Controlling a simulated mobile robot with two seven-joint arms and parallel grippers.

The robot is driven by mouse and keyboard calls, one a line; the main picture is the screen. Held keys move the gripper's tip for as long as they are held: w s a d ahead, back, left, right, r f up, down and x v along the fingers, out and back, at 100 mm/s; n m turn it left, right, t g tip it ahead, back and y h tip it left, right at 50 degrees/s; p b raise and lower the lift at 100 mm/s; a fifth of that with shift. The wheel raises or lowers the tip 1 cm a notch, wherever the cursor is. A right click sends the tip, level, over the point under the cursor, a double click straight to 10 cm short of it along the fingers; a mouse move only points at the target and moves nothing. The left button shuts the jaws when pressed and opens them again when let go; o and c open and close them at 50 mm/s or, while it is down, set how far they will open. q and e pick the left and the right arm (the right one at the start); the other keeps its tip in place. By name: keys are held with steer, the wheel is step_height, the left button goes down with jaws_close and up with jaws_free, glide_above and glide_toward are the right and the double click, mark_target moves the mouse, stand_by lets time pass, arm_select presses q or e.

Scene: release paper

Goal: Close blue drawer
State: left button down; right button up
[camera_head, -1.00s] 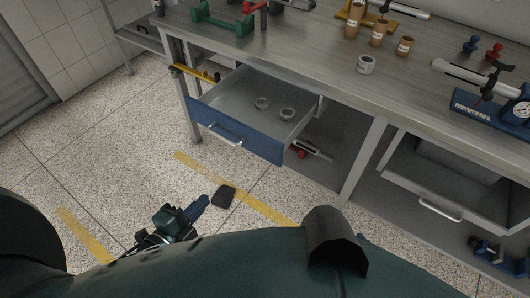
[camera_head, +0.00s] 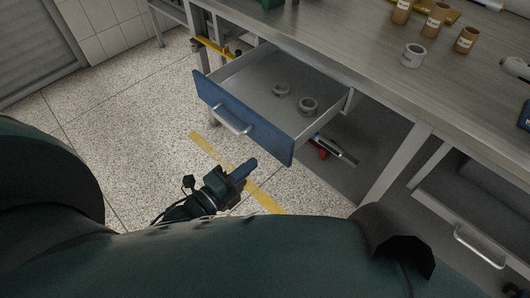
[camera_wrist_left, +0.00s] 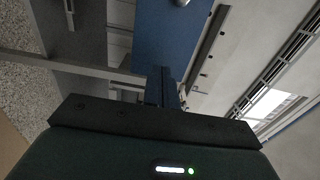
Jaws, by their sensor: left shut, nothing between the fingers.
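The blue drawer (camera_head: 272,136) stands pulled out from under the workbench, with a silver handle (camera_head: 232,119) on its blue front. Two grey rings (camera_head: 308,104) lie inside it. My left gripper (camera_head: 249,166) is shut and empty, in front of and below the drawer front in the head view, apart from the handle. In the left wrist view the blue drawer front (camera_wrist_left: 172,40) fills the upper middle, just beyond the shut fingers (camera_wrist_left: 160,86). Part of the handle shows at its top edge. My right gripper is not in view.
The metal workbench (camera_head: 365,60) carries several labelled containers and a grey ring-like cup (camera_head: 412,55). A second drawer (camera_head: 480,243) stands open at the right. A red and grey tool (camera_head: 334,149) lies on the lower shelf. The speckled floor at left is clear.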

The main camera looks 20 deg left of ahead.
mark_target(274, 146)
arm_select(q)
steer(key=x, duration=0.4)
steer(key=shift+w, duration=0.3)
steer(key=shift+w+d, duration=0.35)
steer(key=shift+w, duration=0.25)
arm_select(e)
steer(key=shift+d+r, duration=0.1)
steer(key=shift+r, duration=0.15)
arm_select(q)
steer(key=shift+w, duration=0.1)
